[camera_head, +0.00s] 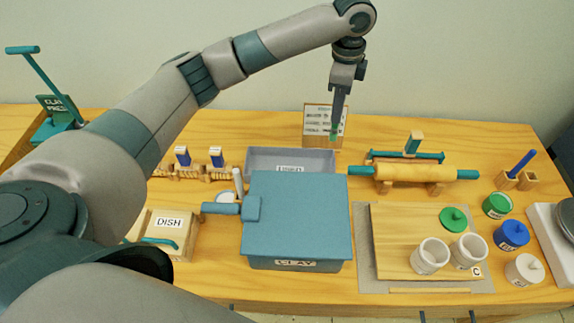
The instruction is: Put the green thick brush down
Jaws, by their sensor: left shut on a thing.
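My left gripper (338,112) points down above the back of the table, in front of a small upright card. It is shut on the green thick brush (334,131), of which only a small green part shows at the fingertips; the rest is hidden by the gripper. The brush appears held above the table, near the back edge of the grey tray (325,158). My right gripper is not in view.
A blue lidded CLAY box (297,215) stands in front of the tray. A wooden rack (188,172) with blue-and-white pieces is left, a rolling pin (415,172) on a stand right. White jars (430,256) stand on a board (395,230).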

